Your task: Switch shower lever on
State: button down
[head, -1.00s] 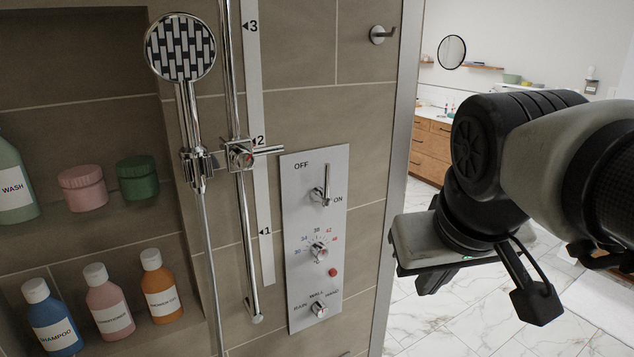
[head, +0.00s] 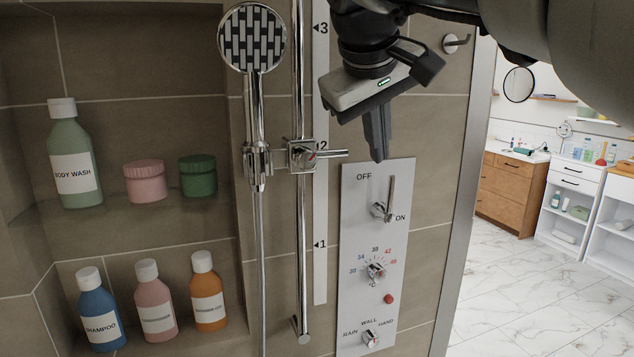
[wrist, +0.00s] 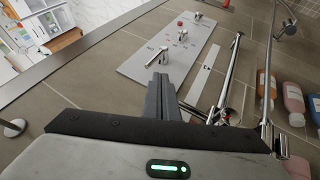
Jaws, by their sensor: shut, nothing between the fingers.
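The shower lever (head: 390,197) is a chrome handle near the top of a pale control panel (head: 352,225), between the OFF and ON marks. It points upward, with its base knob lower down. In the wrist view the lever (wrist: 157,57) lies just beyond the fingertips. My gripper (head: 378,157) is shut and empty, with its fingers pointing down. In the head view its tips are just above the panel's top edge, up and slightly left of the lever.
A chrome riser rail (head: 300,90) with a slider clamp (head: 303,155) stands left of the panel, carrying a hand shower (head: 252,40). A temperature dial (head: 375,270) and an outlet selector (head: 371,338) sit below the lever. Bottles and jars fill the niche shelves at left.

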jog(key=shift+f, duration=0.1)
jog(key=b+x, duration=0.1)
jog(key=x, duration=0.8)
jog(key=shift+w+f, duration=0.3)
jog(key=shift+d+r, duration=0.1)
jog(key=shift+d, duration=0.05)
